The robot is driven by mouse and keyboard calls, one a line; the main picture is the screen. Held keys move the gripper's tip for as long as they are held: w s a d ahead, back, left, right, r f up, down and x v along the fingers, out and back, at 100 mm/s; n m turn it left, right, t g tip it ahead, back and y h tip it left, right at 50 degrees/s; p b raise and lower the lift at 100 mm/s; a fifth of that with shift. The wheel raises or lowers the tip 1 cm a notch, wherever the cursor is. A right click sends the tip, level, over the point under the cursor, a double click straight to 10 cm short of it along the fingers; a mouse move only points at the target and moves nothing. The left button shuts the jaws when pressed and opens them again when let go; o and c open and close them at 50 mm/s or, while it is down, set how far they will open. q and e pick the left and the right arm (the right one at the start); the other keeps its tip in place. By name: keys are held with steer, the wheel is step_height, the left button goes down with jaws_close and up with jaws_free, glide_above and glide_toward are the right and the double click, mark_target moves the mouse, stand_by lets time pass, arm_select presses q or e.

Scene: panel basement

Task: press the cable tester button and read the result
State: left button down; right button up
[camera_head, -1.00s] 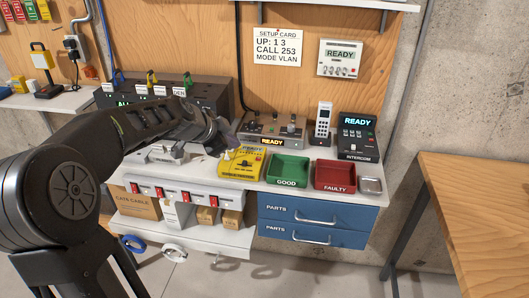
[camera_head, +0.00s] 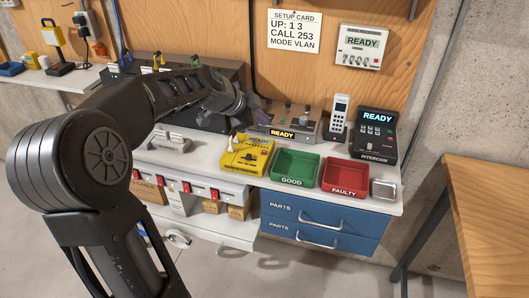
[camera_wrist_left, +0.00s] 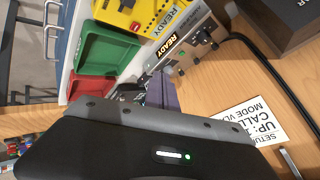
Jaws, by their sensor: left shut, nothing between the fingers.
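The yellow cable tester (camera_head: 246,154) lies on the white bench, left of the green tray. In the left wrist view, the yellow tester (camera_wrist_left: 140,12) shows at the top with a READY display and a red part. My left gripper (camera_head: 256,110) is shut and empty, above and behind the yellow tester in the picture, near the grey READY box. It appears apart from the tester. My gripper's dark housing fills the bottom of the left wrist view. My right gripper is not in view.
A grey box (camera_head: 292,122) with a READY display stands behind the tester. The green GOOD tray (camera_head: 294,179) and red FAULTY tray (camera_head: 344,192) are to its right. A handset (camera_head: 339,118) and intercom (camera_head: 374,135) stand behind them. A setup card (camera_head: 294,31) hangs above.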

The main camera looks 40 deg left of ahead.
arm_select(q)
steer(key=b, duration=0.4)
glide_above(264, 152)
steer(key=f, duration=0.7)
steer(key=shift+s+a, duration=0.15)
steer(key=shift+s, duration=0.25)
steer(key=shift+f+b, duration=0.6)
steer(key=shift+b, duration=0.3)
stand_by(0.4)
steer(key=shift+f+b, duration=0.4)
steer(key=shift+b, duration=0.45)
steer(key=shift+f+b, duration=0.4)
steer(key=shift+b, duration=0.3)
stand_by(0.4)
steer(key=shift+r, duration=0.8)
